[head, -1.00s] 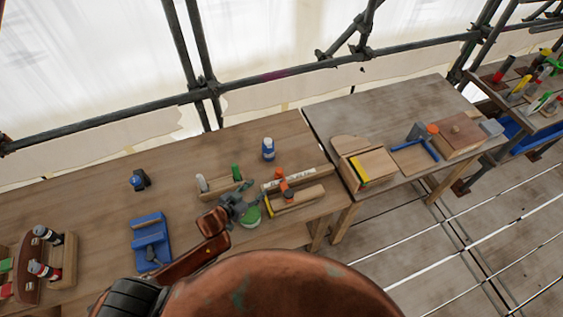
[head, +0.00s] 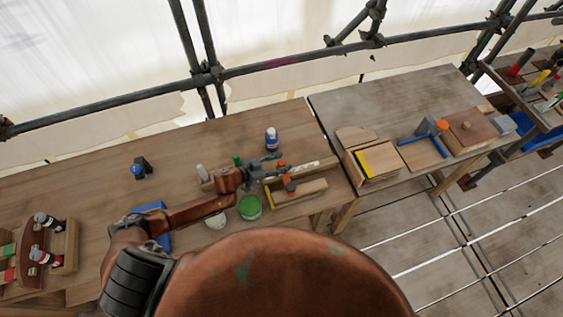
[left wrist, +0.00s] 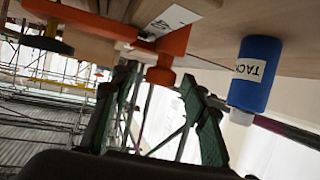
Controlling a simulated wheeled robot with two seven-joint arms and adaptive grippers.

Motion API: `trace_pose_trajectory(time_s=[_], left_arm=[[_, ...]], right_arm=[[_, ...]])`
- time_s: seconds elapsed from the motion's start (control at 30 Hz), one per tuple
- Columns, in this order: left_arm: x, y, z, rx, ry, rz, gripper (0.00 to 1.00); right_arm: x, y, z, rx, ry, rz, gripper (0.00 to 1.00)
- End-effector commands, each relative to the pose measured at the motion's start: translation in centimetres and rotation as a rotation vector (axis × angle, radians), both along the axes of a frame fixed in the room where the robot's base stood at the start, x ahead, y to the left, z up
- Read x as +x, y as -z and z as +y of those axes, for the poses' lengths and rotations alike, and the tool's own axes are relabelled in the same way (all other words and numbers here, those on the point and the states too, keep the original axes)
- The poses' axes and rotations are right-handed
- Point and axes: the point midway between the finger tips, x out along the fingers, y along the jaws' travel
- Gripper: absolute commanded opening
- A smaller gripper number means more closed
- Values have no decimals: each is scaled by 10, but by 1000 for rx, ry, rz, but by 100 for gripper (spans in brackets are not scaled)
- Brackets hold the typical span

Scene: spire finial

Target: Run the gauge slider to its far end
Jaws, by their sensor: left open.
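The gauge is a wooden rail with a white marked scale (head: 306,168), near the right end of the workbench. Its orange slider (head: 282,165) shows just beyond my left gripper (head: 268,167), toward the scale's left part. In the left wrist view the orange slider (left wrist: 172,48) has a downward-pointing orange knob (left wrist: 160,76). My left gripper (left wrist: 160,88) is open, with one green-grey finger on each side of that knob. I cannot tell whether either finger touches it. My right gripper is not in view.
A blue bottle (head: 271,139) stands behind the gauge. A second wooden block (head: 308,190), with an orange part (head: 289,183), lies in front. A green tin (head: 249,207) sits below my gripper. A second table (head: 395,115) stands to the right.

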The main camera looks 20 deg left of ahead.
Motion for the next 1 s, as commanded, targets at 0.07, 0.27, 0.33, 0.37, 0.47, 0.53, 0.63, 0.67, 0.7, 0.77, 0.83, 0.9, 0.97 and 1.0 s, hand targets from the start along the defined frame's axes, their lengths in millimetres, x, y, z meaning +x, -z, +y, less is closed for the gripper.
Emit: trace_pose_trajectory(time_s=[0.07, 0.27, 0.33, 0.37, 0.47, 0.53, 0.63, 0.67, 0.7, 0.77, 0.83, 0.9, 0.97, 1.0], left_arm=[[2, 1, -2, 1, 0, 1, 41], [2, 2, -3, 0, 0, 0, 41], [2, 2, -2, 0, 0, 0, 40], [2, 2, -2, 0, 0, 0, 38], [2, 1, -2, 0, 0, 0, 31], [2, 1, -2, 0, 0, 0, 26], [2, 1, -2, 0, 0, 0, 19], [2, 1, -2, 1, 0, -1, 17], [2, 1, -2, 1, 0, -1, 14], [2, 1, -2, 1, 0, -1, 10], [2, 1, -2, 1, 0, -1, 5], [2, 1, -2, 1, 0, -1, 1], [2, 1, -2, 1, 0, -1, 0], [2, 1, -2, 1, 0, -1, 0]], right_arm=[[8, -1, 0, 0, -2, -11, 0], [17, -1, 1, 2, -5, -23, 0], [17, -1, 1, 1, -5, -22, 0], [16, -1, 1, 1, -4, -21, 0], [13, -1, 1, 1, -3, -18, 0], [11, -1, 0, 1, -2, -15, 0], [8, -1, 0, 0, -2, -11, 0], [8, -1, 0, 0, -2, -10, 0], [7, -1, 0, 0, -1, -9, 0], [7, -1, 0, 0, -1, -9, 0], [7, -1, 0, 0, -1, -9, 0], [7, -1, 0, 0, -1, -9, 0], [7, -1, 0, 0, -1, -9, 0], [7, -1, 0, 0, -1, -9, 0]])
